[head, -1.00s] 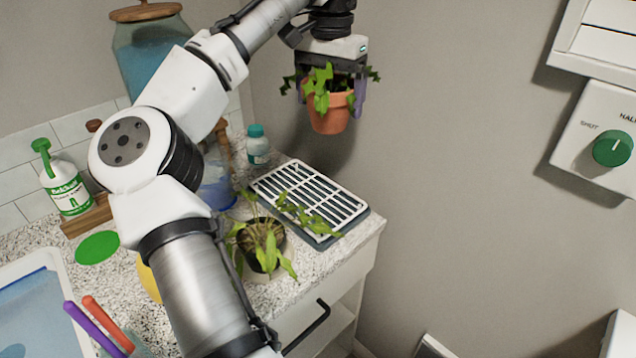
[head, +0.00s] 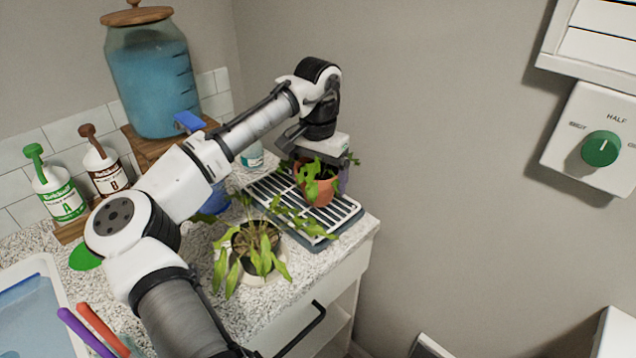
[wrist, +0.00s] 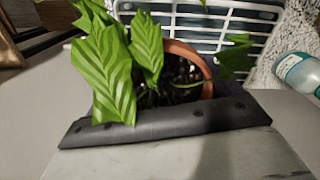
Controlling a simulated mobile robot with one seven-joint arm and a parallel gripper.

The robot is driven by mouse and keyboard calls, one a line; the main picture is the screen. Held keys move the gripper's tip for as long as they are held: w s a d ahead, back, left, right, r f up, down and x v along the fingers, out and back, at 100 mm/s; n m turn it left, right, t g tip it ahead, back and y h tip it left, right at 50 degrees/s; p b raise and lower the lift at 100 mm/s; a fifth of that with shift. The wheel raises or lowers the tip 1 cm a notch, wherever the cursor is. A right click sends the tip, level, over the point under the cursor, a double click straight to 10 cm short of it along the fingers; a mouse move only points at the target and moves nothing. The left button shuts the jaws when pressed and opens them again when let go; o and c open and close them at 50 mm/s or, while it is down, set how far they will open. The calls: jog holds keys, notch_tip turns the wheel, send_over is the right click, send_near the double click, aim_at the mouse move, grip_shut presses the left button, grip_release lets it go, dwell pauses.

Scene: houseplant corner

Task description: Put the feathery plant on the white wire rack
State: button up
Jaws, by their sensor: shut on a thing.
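A plant with broad, feather-veined green leaves stands in a terracotta pot (head: 321,192); its leaves (wrist: 112,70) and pot rim (wrist: 192,55) also show in the wrist view. My gripper (head: 322,172) is shut on this terracotta pot from above, and the pot is upright. The white wire rack (head: 268,193) lies on a dark tray at the counter's right end; it also shows in the wrist view (wrist: 195,22). The pot is over the rack's right part, its base at or just above the slats; I cannot tell if it touches.
A drooping leafy plant (head: 262,255) in a pale pot stands in front of the rack, some leaves reaching over it. A small teal-capped bottle (head: 252,157) is behind the rack. A blue-filled glass dispenser (head: 153,80) and pump bottles (head: 62,195) stand further left.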

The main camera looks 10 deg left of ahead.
aim_at(319, 173)
jog(key=shift+f, duration=1.25)
jog(key=shift+f, duration=0.2)
jog(key=o, duration=1.2)
jog(key=shift+r, duration=0.1)
notch_tip(319, 173, up, 12)
jog(key=shift+r+b, duration=0.1)
jog(key=shift+b, duration=0.7)
